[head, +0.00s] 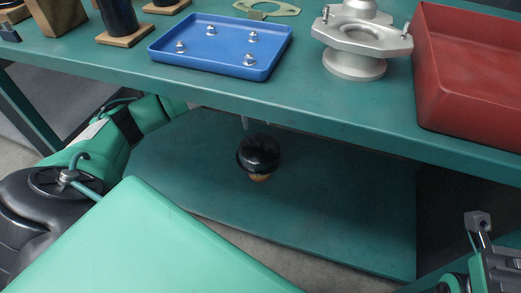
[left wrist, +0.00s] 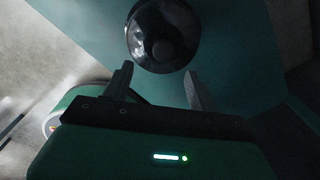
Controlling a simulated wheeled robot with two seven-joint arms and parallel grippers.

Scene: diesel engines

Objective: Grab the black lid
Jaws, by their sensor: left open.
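The black lid (head: 259,153) is a glossy dark dome above a small orange-brown piece on the lower green shelf. In the left wrist view the round lid (left wrist: 163,32) lies just beyond my fingertips, roughly centred between them. My left gripper (left wrist: 158,74) is open and empty, its two fingers apart. In the head view only its fingertips (head: 256,124) show below the table edge, close to the lid; the rest is hidden by the tabletop. My right gripper (head: 479,226) is partly in view at the lower right, away from the lid; its opening is unclear.
The tabletop (head: 330,105) overhangs the lower shelf (head: 350,215). On it are a blue tray (head: 222,55) with several bolts, a silver metal part (head: 358,45), a red bin (head: 470,80), a flat gasket (head: 268,8) and dark cylinders on wooden bases. The lower shelf around the lid looks clear.

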